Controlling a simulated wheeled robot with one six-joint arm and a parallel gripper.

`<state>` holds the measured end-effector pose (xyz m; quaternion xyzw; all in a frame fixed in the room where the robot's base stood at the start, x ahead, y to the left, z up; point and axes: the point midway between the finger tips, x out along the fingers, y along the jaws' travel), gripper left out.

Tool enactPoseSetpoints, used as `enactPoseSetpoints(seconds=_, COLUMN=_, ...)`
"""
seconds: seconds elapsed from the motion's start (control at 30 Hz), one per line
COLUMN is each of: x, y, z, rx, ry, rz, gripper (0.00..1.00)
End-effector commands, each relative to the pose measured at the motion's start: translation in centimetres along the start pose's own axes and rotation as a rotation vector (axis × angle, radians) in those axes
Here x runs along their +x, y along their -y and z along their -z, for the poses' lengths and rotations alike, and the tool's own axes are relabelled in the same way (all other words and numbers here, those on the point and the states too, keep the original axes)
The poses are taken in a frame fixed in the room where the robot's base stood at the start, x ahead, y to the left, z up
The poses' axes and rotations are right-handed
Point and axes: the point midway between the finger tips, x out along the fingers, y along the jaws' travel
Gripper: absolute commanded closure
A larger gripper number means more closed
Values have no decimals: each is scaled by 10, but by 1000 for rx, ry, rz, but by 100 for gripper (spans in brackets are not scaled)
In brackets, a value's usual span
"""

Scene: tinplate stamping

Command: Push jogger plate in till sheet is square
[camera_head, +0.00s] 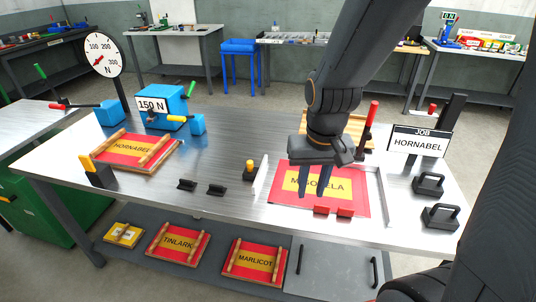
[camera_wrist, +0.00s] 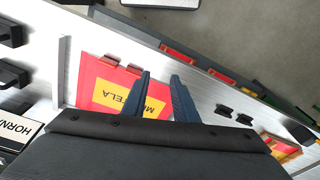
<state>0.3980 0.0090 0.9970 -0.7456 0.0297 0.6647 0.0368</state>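The red sheet (camera_head: 362,203) with a yellow label, its name partly covered by my arm, lies flat on the metal bench; it also shows in the wrist view (camera_wrist: 92,88). A grey metal rail (camera_head: 384,196) stands along its right side, with a narrow strip of bench between. The jogger plate appears to be the upright white plate (camera_head: 261,175) at the sheet's left, beside a yellow-topped black block (camera_head: 249,171). My gripper (camera_head: 317,192) is above the sheet, fingers apart and empty, right of the plate. In the wrist view, the fingers (camera_wrist: 160,78) cover part of the label.
Two red blocks (camera_head: 333,211) sit at the sheet's front edge. A red-handled lever (camera_head: 371,118) stands behind. Black handled blocks (camera_head: 439,217) and a JOB HORNABEL sign (camera_head: 420,141) are at right.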

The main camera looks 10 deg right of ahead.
Motion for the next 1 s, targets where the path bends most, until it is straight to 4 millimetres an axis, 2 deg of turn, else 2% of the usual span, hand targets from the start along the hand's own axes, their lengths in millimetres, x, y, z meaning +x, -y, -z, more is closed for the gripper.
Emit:
enactPoseSetpoints(seconds=0.17, x=14, y=34, z=84, rx=290, ry=32, rz=-4, gripper=74)
enactPoseSetpoints(seconds=0.3, x=31, y=70, z=150, rx=572, ry=63, rz=-22, gripper=74)
enactPoseSetpoints(seconds=0.4, x=44, y=96, z=187, rx=751, ry=77, rz=-38, gripper=74)
enactPoseSetpoints(seconds=0.5, x=55, y=119, z=213, rx=896, ry=87, rz=-54, gripper=74)
enactPoseSetpoints(seconds=0.6, x=63, y=135, z=230, rx=998, ry=92, rz=-66, gripper=74)
enactPoseSetpoints(seconds=0.7, x=67, y=144, z=238, rx=1057, ry=94, rz=-73, gripper=74)
enactPoseSetpoints(seconds=0.87, x=78, y=147, z=240, rx=1083, ry=96, rz=-78, gripper=74)
enactPoseSetpoints(seconds=1.0, x=99, y=147, z=236, rx=1081, ry=97, rz=-79, gripper=74)
